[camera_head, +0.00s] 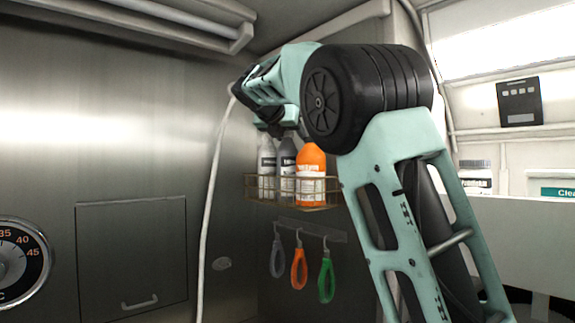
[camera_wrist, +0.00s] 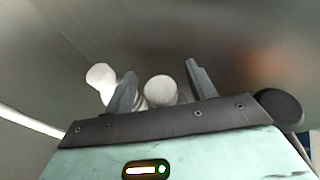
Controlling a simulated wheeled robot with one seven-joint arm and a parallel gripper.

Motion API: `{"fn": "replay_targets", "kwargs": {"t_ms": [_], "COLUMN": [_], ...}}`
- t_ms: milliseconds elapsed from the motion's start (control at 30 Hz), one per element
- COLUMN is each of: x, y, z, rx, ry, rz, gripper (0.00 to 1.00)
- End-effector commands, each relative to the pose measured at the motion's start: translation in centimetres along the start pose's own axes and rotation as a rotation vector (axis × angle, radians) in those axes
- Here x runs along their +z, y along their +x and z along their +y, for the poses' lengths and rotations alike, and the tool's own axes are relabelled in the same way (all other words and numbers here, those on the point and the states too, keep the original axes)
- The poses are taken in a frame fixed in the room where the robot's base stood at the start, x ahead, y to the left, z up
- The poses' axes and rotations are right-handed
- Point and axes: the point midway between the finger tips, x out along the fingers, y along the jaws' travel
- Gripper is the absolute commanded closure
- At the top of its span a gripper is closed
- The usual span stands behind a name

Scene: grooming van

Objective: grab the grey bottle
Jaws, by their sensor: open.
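The grey bottle (camera_head: 288,163) stands upright in a wire basket (camera_head: 292,204) on the steel wall, between a pale bottle (camera_head: 266,160) and an orange bottle (camera_head: 311,163). My gripper (camera_head: 276,131) is just above the bottles and covers some of their tops. In the wrist view my gripper (camera_wrist: 160,74) is open, with a pale round cap (camera_wrist: 161,90) between its fingers, apparently that of the grey bottle (camera_wrist: 161,104). Another white cap (camera_wrist: 101,76) lies outside the left finger. I cannot tell whether the fingers touch any bottle.
A dark round cap (camera_wrist: 281,108) sits right of my gripper in the wrist view. Grooming tools with grey, orange (camera_head: 299,268) and green (camera_head: 326,279) handles hang below the basket. A pale hose (camera_head: 212,190) runs down the wall on the left. A white counter is at right.

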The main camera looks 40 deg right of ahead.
Motion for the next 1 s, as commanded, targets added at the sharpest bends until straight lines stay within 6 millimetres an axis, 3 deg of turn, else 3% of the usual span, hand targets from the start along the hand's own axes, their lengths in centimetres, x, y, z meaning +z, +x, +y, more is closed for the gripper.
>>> {"fn": "replay_targets", "kwargs": {"t_ms": [333,533,1000], "x": [-0.08,-0.07,0.15], "y": [0.86,0.83,0.63], "z": [-0.01,0.00,0.04], "rx": [0.000,0.000,0.000], "ry": [0.001,0.001,0.003], "rz": [0.000,0.000,-0.002], "gripper": [0.47,1.00,1.00]}}
